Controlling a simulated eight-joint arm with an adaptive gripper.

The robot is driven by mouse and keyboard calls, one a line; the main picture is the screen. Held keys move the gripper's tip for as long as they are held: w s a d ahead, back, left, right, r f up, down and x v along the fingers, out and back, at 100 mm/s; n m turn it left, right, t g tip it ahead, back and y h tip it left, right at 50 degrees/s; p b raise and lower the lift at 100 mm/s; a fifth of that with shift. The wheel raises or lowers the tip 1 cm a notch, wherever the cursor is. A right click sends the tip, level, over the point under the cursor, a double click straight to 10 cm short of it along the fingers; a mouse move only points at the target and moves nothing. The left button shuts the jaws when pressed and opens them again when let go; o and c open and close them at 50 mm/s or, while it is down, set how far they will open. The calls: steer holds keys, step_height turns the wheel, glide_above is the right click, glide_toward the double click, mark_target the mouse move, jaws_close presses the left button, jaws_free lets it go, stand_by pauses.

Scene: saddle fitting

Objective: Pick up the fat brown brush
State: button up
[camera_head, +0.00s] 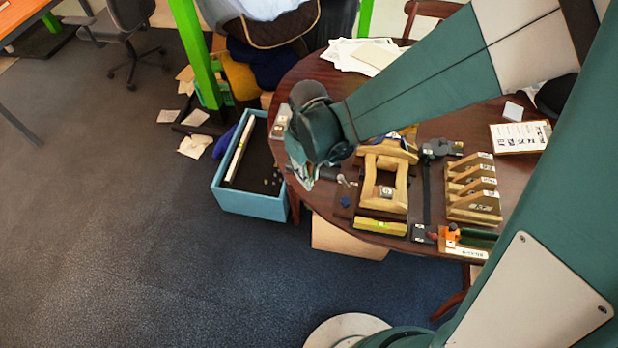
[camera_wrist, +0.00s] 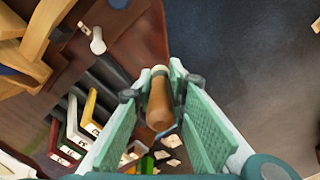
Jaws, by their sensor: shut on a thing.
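The fat brown brush (camera_wrist: 159,103) shows in the wrist view as a thick brown rounded body with a paler band at its upper end. My gripper (camera_wrist: 160,93) has its two green ribbed pads on either side of the brush and is shut on it. In the head view my gripper (camera_head: 304,172) is over the left edge of the round table, below my dark green wrist. The brush cannot be made out in the head view, where my wrist and the clutter hide it.
The dark wooden table (camera_head: 332,212) bears a wooden saddle frame (camera_head: 384,184), a slotted wooden rack (camera_head: 473,196) and a clipboard (camera_head: 520,137). A blue crate (camera_head: 248,202) stands on the floor left of the table. The carpet (camera_head: 130,240) further left is clear.

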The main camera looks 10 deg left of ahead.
steer(key=shift+r, duration=1.25)
